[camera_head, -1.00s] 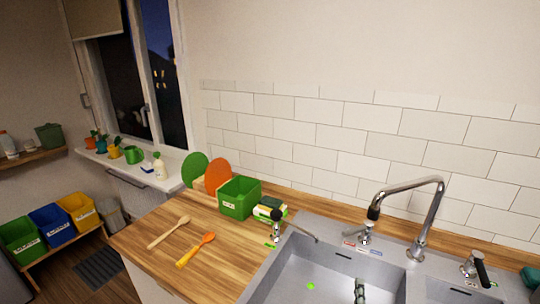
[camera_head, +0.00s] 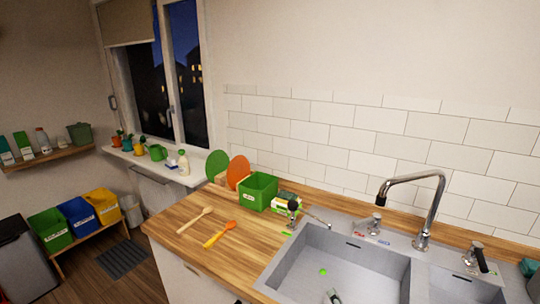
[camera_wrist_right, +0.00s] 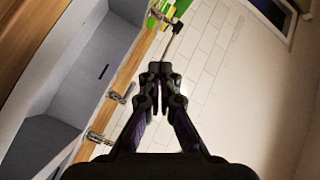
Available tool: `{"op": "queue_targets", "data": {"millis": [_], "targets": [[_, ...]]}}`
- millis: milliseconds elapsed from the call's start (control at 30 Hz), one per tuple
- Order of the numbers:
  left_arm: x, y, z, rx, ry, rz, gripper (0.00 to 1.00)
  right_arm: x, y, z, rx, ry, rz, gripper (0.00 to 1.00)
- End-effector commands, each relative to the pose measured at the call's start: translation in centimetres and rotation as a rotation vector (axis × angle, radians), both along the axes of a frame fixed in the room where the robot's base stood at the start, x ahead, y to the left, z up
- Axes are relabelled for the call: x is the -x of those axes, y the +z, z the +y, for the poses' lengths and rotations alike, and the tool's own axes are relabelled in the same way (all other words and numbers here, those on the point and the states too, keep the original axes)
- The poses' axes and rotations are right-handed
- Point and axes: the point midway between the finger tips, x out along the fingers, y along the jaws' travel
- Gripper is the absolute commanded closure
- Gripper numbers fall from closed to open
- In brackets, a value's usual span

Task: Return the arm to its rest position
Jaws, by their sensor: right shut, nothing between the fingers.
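The rest of the right arm lies outside the head view. My left gripper is in neither view.
The tall faucet (camera_head: 440,200) stands behind the sink. A green bin (camera_head: 258,192), a wooden spoon (camera_head: 194,220) and an orange spoon (camera_head: 219,234) are on the wooden counter (camera_head: 165,228).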

Motion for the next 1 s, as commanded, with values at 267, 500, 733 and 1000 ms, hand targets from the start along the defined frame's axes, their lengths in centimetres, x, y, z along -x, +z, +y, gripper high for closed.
{"op": "queue_targets", "data": {"millis": [267,500,733,1000], "targets": [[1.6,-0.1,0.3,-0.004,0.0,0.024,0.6,6.9,-4.5,2.3,0.532,0.358,0.311,1.0],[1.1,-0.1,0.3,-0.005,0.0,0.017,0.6,13.5,-7.1,-1.5,0.856,0.501,0.611,1.0],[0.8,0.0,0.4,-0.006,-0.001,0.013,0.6,19.4,-7.0,-6.2,1.057,0.548,0.891,1.0],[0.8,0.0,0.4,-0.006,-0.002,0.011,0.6,18.9,-15.0,-7.6,1.061,0.564,0.964,1.0]]}}
